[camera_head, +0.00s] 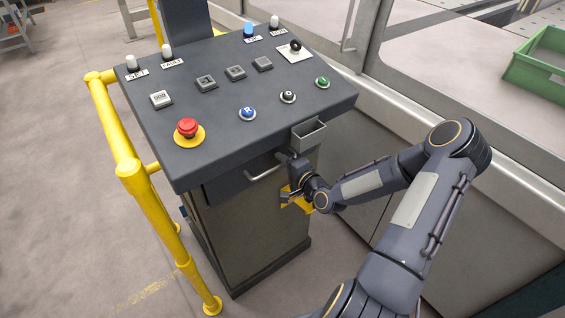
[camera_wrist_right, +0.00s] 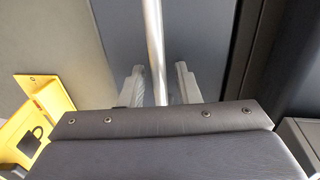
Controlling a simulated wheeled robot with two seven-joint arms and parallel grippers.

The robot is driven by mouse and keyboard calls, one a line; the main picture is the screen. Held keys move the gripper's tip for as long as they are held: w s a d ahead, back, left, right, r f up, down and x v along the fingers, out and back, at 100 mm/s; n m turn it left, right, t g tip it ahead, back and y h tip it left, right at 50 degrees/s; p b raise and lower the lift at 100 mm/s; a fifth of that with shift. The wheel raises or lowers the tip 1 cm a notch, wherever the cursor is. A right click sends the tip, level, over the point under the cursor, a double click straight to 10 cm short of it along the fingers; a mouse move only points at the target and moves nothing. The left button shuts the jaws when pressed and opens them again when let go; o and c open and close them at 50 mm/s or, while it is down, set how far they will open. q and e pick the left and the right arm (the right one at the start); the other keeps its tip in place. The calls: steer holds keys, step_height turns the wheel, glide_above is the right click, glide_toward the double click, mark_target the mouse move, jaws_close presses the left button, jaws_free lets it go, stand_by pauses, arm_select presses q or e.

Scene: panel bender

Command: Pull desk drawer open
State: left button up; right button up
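The desk is a dark grey control console (camera_head: 215,135) in the head view. Its drawer front (camera_head: 228,186) sits under the tilted top, with a pale bar handle (camera_head: 262,173) on it. My right gripper (camera_head: 289,163) is at the right end of this handle. In the right wrist view the handle (camera_wrist_right: 154,40) runs between the two fingers of the right gripper (camera_wrist_right: 159,86). The fingers are apart, with a gap visible on each side of the bar. The fingertips are partly hidden in the head view by the wrist. My left gripper is not in view.
A yellow lock-marked part (camera_wrist_right: 32,125) is at the left of the wrist view. A small open grey box (camera_head: 309,133) hangs on the console's edge above my right gripper. A yellow rail (camera_head: 133,178) stands left. A green crate (camera_head: 538,70) is far right.

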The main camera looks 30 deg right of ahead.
jaws_close()
steer(key=shift+f, duration=0.1)
stand_by(0.4)
